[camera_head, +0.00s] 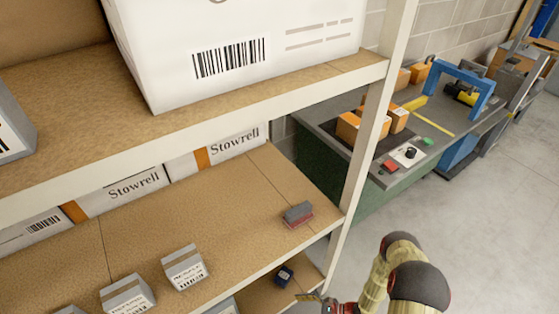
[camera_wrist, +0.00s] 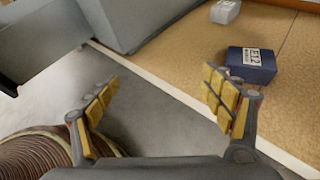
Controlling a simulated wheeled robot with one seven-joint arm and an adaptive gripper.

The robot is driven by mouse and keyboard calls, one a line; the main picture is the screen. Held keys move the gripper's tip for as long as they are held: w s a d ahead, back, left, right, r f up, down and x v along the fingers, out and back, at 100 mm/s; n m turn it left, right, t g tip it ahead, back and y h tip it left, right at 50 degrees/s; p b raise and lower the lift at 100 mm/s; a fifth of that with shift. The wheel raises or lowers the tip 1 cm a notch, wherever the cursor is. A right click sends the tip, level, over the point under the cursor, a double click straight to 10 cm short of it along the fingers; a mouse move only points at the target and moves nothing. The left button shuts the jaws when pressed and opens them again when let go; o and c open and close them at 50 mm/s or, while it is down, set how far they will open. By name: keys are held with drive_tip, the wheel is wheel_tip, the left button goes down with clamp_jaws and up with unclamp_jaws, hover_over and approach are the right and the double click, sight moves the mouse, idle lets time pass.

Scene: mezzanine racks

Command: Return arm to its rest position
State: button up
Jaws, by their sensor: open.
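My arm shows at the bottom right of the head view, in front of the rack's right end. My gripper (camera_head: 312,298) is low there, beside the rack's lower shelf, and only partly in frame. In the wrist view my gripper (camera_wrist: 163,98) has its two yellow-padded fingers spread wide with nothing between them. A dark blue box (camera_wrist: 250,65) with a white label lies on a brown shelf board just beyond the right finger. It also shows in the head view (camera_head: 284,275) on the lower shelf.
The rack's middle shelf (camera_head: 150,235) holds small grey boxes (camera_head: 184,268), a grey-and-red block (camera_head: 298,214) and Stowrell cartons (camera_head: 122,190). A rack upright (camera_head: 362,150) stands near my arm. A green workbench (camera_head: 350,200) is behind. Grey floor (camera_head: 480,230) at right is clear.

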drive_tip(key=s+d+r+n+g+h+p, duration=0.1)
drive_tip(key=d+r+n+g+h, duration=0.25)
drive_tip(key=r, duration=1.15)
drive_tip(key=d+r+n+g+h, duration=0.15)
drive_tip(key=d+r+n, duration=0.4)
drive_tip(key=r, duration=0.85)
drive_tip(key=s+d+r+n+g+h+p, duration=0.15)
drive_tip(key=r+n+h, duration=0.4)
drive_tip(key=r, duration=0.95)
drive_tip(key=s+r+n+t, duration=0.2)
drive_tip(key=r+t, duration=0.1)
drive_tip(key=r, duration=0.7)
drive_tip(key=s+r+n+t+h, duration=0.1)
drive_tip(key=s+r+n+t, duration=0.1)
drive_tip(key=r, duration=0.8)
drive_tip(key=s+r+n+t+h, duration=0.1)
drive_tip(key=s+r+n+t, duration=0.2)
drive_tip(key=r, duration=0.7)
drive_tip(key=shift+d+r+t+p, duration=0.35)
drive_tip(key=shift+t+p, duration=0.05)
drive_tip(key=shift+t, duration=0.65)
drive_tip(key=shift+s+h, duration=0.1)
drive_tip(key=shift+h, duration=0.15)
drive_tip(key=shift+c, duration=0.2)
